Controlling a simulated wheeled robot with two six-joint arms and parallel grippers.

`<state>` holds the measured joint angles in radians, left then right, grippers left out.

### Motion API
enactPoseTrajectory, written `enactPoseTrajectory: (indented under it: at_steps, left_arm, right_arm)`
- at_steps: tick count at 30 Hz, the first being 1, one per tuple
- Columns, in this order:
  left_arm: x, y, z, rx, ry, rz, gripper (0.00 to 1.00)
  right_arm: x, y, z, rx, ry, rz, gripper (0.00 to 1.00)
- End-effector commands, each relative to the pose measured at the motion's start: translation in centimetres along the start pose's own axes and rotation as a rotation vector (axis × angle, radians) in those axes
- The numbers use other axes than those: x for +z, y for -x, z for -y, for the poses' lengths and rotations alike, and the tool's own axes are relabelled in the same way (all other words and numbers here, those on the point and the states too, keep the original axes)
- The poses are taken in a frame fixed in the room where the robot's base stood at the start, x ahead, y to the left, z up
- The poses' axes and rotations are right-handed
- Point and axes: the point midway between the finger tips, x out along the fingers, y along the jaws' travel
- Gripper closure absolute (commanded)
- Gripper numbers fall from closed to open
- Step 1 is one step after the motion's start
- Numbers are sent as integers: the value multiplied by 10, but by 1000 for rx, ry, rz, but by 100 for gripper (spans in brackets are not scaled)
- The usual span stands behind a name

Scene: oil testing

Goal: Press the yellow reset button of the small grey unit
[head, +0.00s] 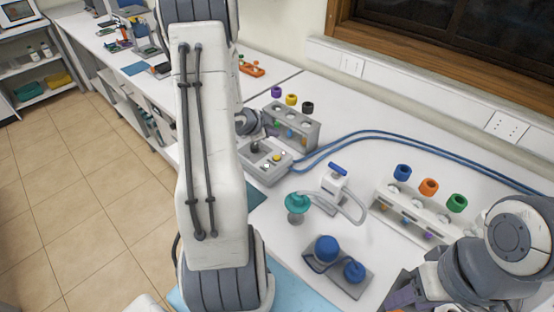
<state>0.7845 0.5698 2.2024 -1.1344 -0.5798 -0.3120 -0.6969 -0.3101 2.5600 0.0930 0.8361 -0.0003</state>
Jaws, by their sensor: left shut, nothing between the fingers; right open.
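The small grey unit (265,174) sits on the white bench right of my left arm. Small controls show on its top, among them a yellow button (277,158). My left gripper (257,148) is partly hidden behind my arm. It is shut and empty, with its tip over the unit's top, left of the yellow button. I cannot tell if it touches the unit. My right gripper (402,299) is open at the bottom right, well away from the unit and partly cut off by the frame edge.
A grey rack (297,133) with coloured caps stands just behind the unit. Blue hoses (345,139) run right from it.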

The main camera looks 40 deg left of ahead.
Motion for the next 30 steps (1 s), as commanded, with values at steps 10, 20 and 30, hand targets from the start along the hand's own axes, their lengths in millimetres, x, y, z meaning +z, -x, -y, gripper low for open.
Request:
enactPoseTrajectory:
  at_steps: [10, 20, 30]
  left_arm:
    - [28, -38, -28, 0, 0, 1, 100]
    - [40, -54, -39, -1, 1, 1, 100]
    - [40, -54, -39, 0, 1, 1, 100]
  right_arm:
    - [3, -54, -4, 0, -3, 0, 50]
    - [4, -74, -5, 0, -1, 0, 50]
    - [4, -73, -5, 0, -1, 0, 50]
